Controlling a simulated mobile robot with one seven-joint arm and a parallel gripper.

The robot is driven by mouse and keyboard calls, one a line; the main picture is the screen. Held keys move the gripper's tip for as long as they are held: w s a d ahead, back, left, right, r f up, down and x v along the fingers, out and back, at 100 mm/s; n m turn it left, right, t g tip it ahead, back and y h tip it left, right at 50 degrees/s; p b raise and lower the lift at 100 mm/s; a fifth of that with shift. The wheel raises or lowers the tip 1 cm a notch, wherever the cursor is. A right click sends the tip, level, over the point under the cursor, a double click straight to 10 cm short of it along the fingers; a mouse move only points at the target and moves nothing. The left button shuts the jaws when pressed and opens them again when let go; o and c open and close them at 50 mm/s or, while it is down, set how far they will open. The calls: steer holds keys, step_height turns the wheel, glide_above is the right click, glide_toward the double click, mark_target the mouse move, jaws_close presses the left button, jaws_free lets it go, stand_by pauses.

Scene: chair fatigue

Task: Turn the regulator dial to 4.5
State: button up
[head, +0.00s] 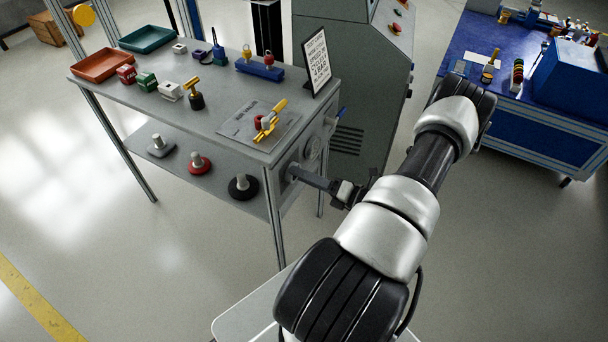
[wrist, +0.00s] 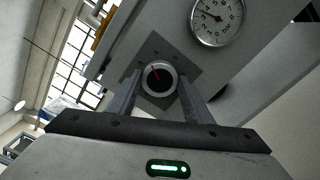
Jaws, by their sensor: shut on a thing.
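The regulator dial (wrist: 158,78) is a round knob with a pale rim and a red line on its dark face, set on a dark square plate on the side of the grey bench. My gripper (wrist: 158,92) is shut on it in the wrist view, with one finger on each side. A round gauge (wrist: 215,20) with a white face, dark numbers and a needle sits above and right of the knob; its exact reading is too small to tell. In the head view my gripper (head: 292,170) reaches the bench's right side, and the knob is hidden there.
The grey bench (head: 215,128) holds a red tray (head: 102,64), a green tray (head: 147,39), a sign (head: 317,60) and a yellow-handled valve (head: 270,120). A grey cabinet (head: 357,85) stands behind. A blue workbench (head: 540,105) is at the right.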

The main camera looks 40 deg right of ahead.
steer(key=shift+f+m+p, duration=0.1)
steer(key=shift+m+p, duration=0.25)
steer(key=shift+m, duration=3.45)
steer(key=o, duration=1)
steer(key=shift+o, duration=0.2)
steer(key=p+v, duration=0.1)
steer(key=v, duration=1.6)
steer(key=shift+s+d, duration=0.2)
steer(key=shift+s, duration=0.05)
